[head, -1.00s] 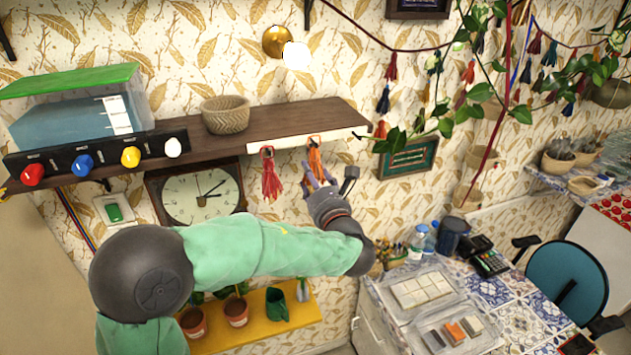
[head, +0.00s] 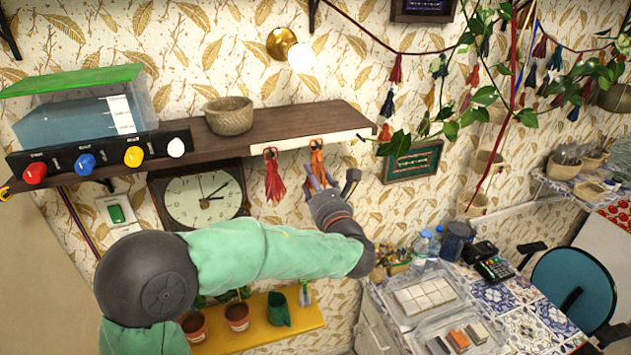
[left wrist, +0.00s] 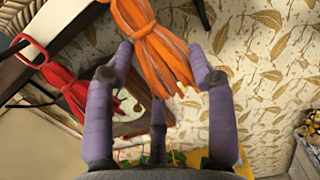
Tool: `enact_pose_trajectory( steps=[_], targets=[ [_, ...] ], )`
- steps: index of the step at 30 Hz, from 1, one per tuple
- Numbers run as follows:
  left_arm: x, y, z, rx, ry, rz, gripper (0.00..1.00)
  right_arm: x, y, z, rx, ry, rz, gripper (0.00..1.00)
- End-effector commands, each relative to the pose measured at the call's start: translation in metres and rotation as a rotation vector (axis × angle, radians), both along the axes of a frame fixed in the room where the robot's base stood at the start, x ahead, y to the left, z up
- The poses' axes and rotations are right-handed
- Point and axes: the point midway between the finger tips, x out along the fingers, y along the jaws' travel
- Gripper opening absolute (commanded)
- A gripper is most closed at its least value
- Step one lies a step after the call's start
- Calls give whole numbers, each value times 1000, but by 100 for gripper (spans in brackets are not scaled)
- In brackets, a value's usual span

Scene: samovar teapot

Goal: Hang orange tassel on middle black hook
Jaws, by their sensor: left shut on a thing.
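The orange tassel (head: 317,160) hangs at the white front strip of the wooden shelf, its top loop against the strip. In the left wrist view the orange tassel (left wrist: 155,45) lies between the purple fingers of my left gripper (left wrist: 163,68), which is shut on its strands. In the head view my left gripper (head: 322,182) is just below the shelf, reaching up to the tassel. A red tassel (head: 273,178) hangs to its left on the same strip, and it also shows in the left wrist view (left wrist: 68,88). I cannot make out the middle black hook or whether the loop is on it. My right gripper is not in view.
Leafy vines (head: 440,128) hang to the right. A yellow plant shelf (head: 262,332) is beneath my arm.

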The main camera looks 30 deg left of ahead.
Motion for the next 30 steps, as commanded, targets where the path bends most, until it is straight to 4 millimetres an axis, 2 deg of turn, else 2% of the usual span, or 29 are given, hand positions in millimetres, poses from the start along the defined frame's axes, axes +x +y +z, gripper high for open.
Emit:
enact_pose_trajectory(
  steps=[2, 3, 5, 19, 23, 30],
  targets=[
    [0, 0, 0, 0, 0, 0, 30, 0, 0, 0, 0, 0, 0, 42],
    [0, 0, 0, 0, 0, 0, 66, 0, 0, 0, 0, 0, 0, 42],
    [0, 0, 0, 0, 0, 0, 83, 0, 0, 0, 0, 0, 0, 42],
    [-4, -6, -1, 0, 0, -2, 83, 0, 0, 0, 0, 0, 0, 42],
    [-16, -21, -2, -1, 0, -4, 83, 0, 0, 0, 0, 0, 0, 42],
    [-47, -58, -7, 0, -1, -6, 83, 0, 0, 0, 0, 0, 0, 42]
  ],
)
